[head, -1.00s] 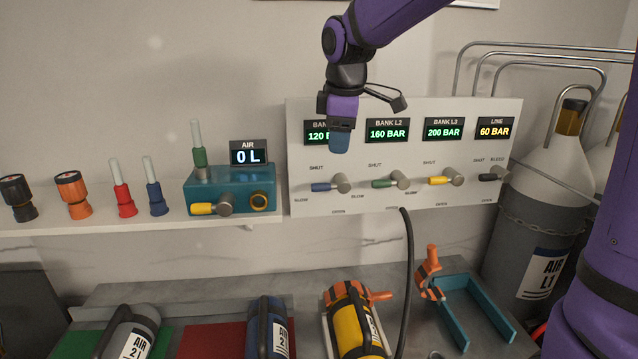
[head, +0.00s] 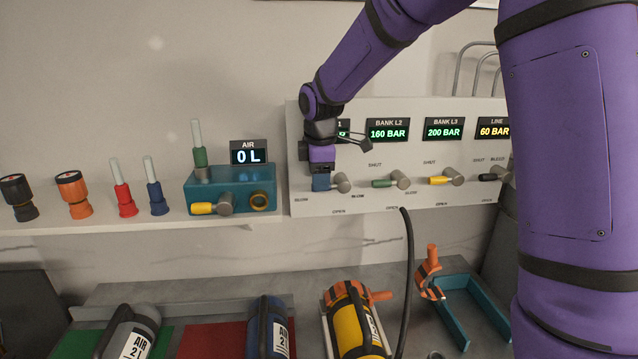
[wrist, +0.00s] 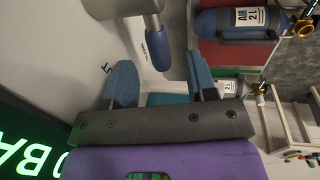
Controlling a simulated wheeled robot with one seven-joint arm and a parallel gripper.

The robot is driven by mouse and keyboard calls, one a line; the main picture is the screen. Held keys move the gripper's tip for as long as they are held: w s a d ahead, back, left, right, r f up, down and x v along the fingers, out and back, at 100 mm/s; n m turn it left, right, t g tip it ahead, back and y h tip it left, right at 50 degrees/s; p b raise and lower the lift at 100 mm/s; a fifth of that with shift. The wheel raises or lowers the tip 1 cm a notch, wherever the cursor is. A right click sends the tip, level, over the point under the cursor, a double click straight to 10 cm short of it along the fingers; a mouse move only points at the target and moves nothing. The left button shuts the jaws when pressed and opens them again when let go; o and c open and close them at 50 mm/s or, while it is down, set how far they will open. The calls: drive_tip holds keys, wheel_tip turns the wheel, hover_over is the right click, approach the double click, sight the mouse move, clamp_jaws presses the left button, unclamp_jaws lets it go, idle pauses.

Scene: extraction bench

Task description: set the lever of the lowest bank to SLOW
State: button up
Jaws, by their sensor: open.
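The BANK L1 display (head: 343,131) is mostly hidden behind my arm; earlier it showed 120 BAR, the lowest of the three banks. Below it is the L1 valve's grey hub (head: 342,182). Its blue lever (wrist: 158,47) shows in the wrist view, but my gripper covers it in the head view. My gripper (head: 321,184) is in front of that lever. In the wrist view my gripper (wrist: 160,64) is open, with the lever just beyond and between its blue fingertips. Contact cannot be told.
To the right are the green L2 lever (head: 384,184), yellow L3 lever (head: 440,181) and black line lever (head: 488,177). The teal air block (head: 232,192) stands left on the shelf. A black hose (head: 406,270) hangs below the panel. Cylinders lie on the bench.

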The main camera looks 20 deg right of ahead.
drive_tip(key=shift+w+d+f, duration=0.1)
drive_tip(key=shift+w+f, duration=0.05)
drive_tip(key=shift+f, duration=0.45)
drive_tip(key=shift+w+f, duration=0.1)
drive_tip(key=shift+f, duration=0.45)
clamp_jaws()
drive_tip(key=shift+f, duration=0.1)
drive_tip(key=shift+a+f+g+h, duration=0.15)
drive_tip(key=shift+f+h, duration=0.25)
drive_tip(key=shift+h, duration=0.35)
drive_tip(key=shift+a+f+g+h, duration=0.15)
drive_tip(key=shift+f+h, duration=0.2)
drive_tip(key=shift+h, duration=0.4)
drive_tip(key=shift+d+f+n+h, duration=0.15)
drive_tip(key=shift+f+h, duration=0.2)
drive_tip(key=shift+h, duration=0.35)
drive_tip(key=shift+d+f+n+h, duration=0.15)
drive_tip(key=shift+f+h, duration=0.2)
drive_tip(key=shift+h, duration=0.35)
